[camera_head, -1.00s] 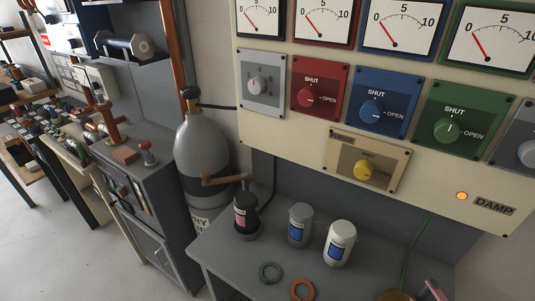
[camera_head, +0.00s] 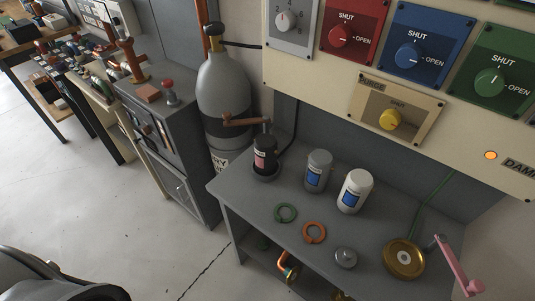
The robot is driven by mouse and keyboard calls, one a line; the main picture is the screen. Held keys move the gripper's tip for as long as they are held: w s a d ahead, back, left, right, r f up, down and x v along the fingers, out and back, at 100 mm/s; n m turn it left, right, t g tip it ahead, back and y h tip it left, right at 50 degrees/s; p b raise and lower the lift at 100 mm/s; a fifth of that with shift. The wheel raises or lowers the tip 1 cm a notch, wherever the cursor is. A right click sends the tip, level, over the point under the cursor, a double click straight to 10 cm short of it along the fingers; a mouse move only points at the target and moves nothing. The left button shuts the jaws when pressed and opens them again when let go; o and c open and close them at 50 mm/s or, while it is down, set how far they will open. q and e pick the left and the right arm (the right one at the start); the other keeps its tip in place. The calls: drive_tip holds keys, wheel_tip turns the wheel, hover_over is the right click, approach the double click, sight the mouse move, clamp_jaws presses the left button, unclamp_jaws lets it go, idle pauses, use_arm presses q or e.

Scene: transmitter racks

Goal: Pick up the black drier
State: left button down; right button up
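The black drier (camera_head: 265,154), a dark canister with a pink label, stands upright at the back left of the grey bench (camera_head: 237,187). Its foot sits in a dark round base. A brown crank handle (camera_head: 241,122) passes just above and behind its top, and a dark hose runs up near its right side. Neither gripper shows in the head view.
A grey canister (camera_head: 318,172) and a white canister (camera_head: 355,191) stand to its right. A gas cylinder (camera_head: 223,84) stands behind left.

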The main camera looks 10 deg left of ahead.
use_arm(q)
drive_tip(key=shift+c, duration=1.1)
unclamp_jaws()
